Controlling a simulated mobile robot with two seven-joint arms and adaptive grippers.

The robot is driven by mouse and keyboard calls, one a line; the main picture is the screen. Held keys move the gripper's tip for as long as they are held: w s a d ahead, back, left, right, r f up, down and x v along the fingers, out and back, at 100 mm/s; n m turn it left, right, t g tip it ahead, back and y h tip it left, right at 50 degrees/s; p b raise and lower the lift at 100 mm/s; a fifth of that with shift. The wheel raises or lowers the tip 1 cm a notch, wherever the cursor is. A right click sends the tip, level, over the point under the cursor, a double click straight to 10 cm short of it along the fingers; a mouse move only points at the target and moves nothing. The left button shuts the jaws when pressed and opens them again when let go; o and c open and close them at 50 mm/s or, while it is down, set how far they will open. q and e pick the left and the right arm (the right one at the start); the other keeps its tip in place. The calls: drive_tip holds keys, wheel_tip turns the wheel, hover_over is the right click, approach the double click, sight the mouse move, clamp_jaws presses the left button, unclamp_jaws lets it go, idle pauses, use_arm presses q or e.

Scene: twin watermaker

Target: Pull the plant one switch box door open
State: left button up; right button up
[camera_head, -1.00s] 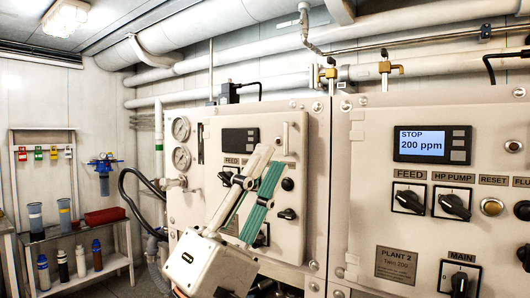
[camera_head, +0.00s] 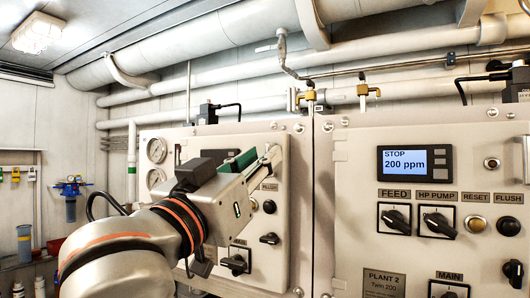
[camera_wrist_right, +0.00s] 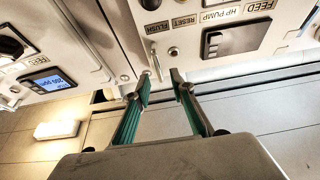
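The plant one switch box door (camera_head: 270,262) is the left cream panel, and it looks shut. Its dark display (camera_wrist_right: 235,38) and upright pale handle (camera_wrist_right: 155,64) show in the right wrist view. My right gripper (camera_head: 260,157) is in front of the door's upper right part and covers the handle in the head view. In the right wrist view the gripper (camera_wrist_right: 162,82) is open. Its two green-padded fingers are apart, with the handle showing just beyond the gap, nearer the left finger. I cannot tell whether they touch it. My left gripper is out of view.
The plant two panel (camera_head: 385,282), with a lit display (camera_head: 405,163) reading 200 ppm, is to the right. Knobs (camera_head: 236,264) stand out from the plant one door. Pipes (camera_head: 400,50) run above the cabinets. A shelf with bottles (camera_head: 24,245) stands at the far left.

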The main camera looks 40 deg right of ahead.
drive_tip(key=shift+x, duration=1.1)
clamp_jaws()
drive_tip(key=shift+a+f, duration=0.1)
drive_tip(key=shift+a, duration=0.05)
